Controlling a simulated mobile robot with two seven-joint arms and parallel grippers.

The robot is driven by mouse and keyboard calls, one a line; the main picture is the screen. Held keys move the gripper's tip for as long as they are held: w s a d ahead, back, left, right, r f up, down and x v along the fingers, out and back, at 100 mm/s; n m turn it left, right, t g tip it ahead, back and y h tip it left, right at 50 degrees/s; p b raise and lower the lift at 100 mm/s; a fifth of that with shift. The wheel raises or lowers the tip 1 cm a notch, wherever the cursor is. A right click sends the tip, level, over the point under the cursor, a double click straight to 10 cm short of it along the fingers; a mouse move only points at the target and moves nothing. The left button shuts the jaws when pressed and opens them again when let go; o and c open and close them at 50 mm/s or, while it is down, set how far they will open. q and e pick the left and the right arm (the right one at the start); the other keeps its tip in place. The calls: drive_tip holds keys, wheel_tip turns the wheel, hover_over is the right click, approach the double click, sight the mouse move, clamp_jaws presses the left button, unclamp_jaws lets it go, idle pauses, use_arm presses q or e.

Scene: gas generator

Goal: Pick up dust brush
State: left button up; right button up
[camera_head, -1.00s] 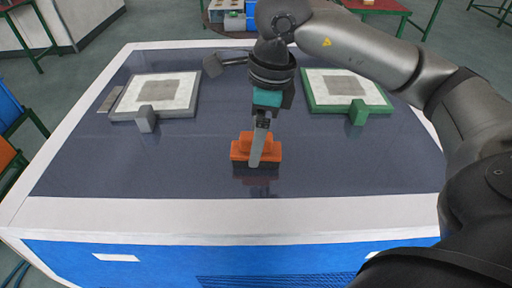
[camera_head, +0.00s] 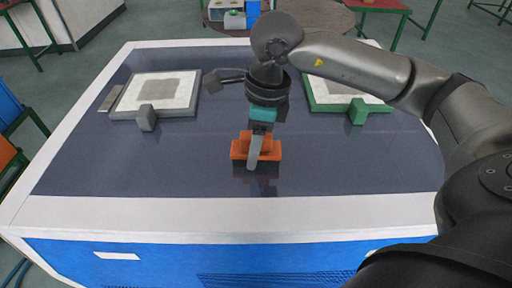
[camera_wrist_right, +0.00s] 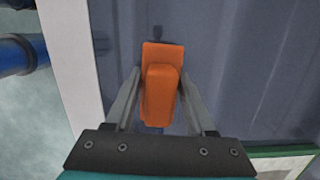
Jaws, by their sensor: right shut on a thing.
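The dust brush (camera_head: 271,152) has an orange body and handle with dark bristles below. It is near the front middle of the dark table top. It also shows in the right wrist view (camera_wrist_right: 160,92), between the two grey fingers. My right gripper (camera_head: 253,165) comes down on it from above and is shut on its orange handle. The front finger hides part of the brush. In the head view the brush looks slightly above the table, with its dark reflection under it. My left gripper is not in view.
A grey-framed panel (camera_head: 190,104) with a grey block (camera_head: 147,118) lies at the back left. A green-framed panel (camera_head: 318,108) with a green block (camera_head: 358,111) lies at the back right. The table's light rim (camera_head: 160,215) runs along the front. The table surface around the brush is clear.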

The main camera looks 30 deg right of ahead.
clamp_jaws()
drive_tip(key=shift+r, duration=0.1)
wheel_tip(320, 180, up, 11)
drive_tip(key=shift+w+f, duration=0.1)
wheel_tip(320, 180, up, 9)
drive_tip(key=p, duration=0.2)
drive_tip(key=shift+p, duration=0.35)
